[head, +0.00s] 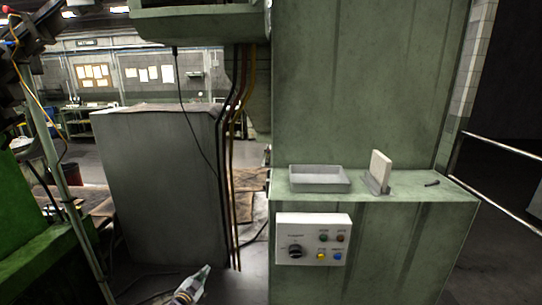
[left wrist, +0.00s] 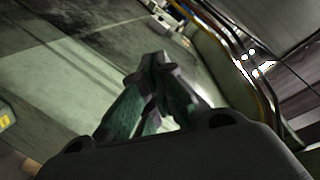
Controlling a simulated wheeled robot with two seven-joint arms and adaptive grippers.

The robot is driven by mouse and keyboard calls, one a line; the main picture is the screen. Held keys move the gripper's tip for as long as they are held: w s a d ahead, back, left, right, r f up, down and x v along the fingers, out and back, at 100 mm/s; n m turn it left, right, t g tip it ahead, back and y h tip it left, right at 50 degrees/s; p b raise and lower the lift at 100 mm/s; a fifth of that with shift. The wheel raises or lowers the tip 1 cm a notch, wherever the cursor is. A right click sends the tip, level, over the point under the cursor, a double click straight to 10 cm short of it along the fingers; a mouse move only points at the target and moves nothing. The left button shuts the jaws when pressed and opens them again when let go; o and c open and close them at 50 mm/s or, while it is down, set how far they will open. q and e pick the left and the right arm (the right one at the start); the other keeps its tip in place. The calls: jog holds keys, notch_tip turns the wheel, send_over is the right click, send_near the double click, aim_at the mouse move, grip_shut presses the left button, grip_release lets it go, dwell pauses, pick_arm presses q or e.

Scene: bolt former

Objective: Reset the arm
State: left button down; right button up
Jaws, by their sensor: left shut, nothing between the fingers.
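My left gripper (head: 206,271) shows at the bottom of the head view, left of the control box and apart from the machine. In the left wrist view the fingers of my left gripper (left wrist: 160,62) meet at the tips with nothing between them. My right gripper is in neither view. A white control box (head: 313,239) with a black knob and several coloured buttons is on the front of the green machine (head: 375,250).
A grey tray (head: 320,179), a pale upright block in a holder (head: 380,170) and a small dark bolt-like piece (head: 432,183) sit on the machine's ledge. Cables (head: 232,170) hang beside a grey cabinet (head: 160,190). White railings (head: 505,147) stand at the right.

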pick_arm(q)
jog(key=s+f+n+g+y, duration=0.3)
jog(key=s+f+n+g, duration=0.3)
jog(key=s+f, duration=2.45)
jog(key=s+f+g, duration=0.3)
jog(key=s+f, duration=0.1)
jog(key=s, duration=0.8)
jog(key=s+d+f+n+g, duration=0.1)
jog(key=s+f, duration=0.3)
jog(key=s, duration=0.9)
jog(key=s+d+f+g, duration=0.1)
jog(key=s+f+g, duration=0.3)
jog(key=s, duration=0.9)
jog(key=shift+f+n+g, duration=0.3)
jog(key=shift+f, duration=0.05)
jog(key=shift+d, duration=0.15)
